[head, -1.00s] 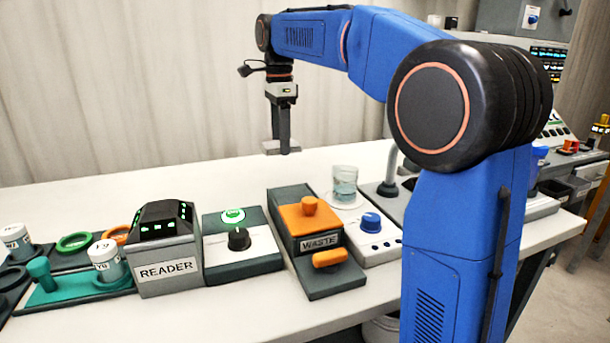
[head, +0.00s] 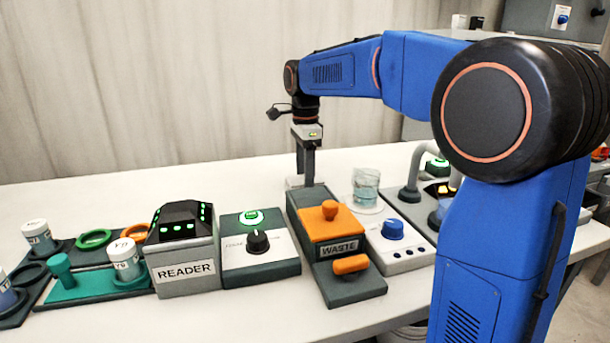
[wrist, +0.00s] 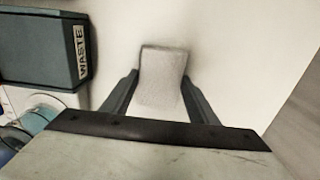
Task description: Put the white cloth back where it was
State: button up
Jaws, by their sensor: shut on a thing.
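The white cloth (wrist: 163,75) is a small, pale grey-white folded pad between my gripper's two dark fingers in the wrist view. My gripper (head: 303,172) is shut on it and points straight down in the head view. The cloth (head: 294,182) shows there as a pale edge at the fingertips, partly hidden by the fingers and the WASTE box. It is low over the bench behind that box; I cannot tell whether it touches the bench.
The WASTE box (head: 338,248) with orange knobs stands just in front of my gripper. A glass beaker (head: 366,186) stands to its right, near a blue-knobbed unit (head: 393,231). The READER (head: 184,270) is further left. The white bench (head: 240,180) behind is clear.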

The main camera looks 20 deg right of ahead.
jog(key=shift+f, duration=0.15)
jog(key=o, duration=1.1)
notch_tip(320, 180, up, 12)
jog(key=shift+r, duration=0.15)
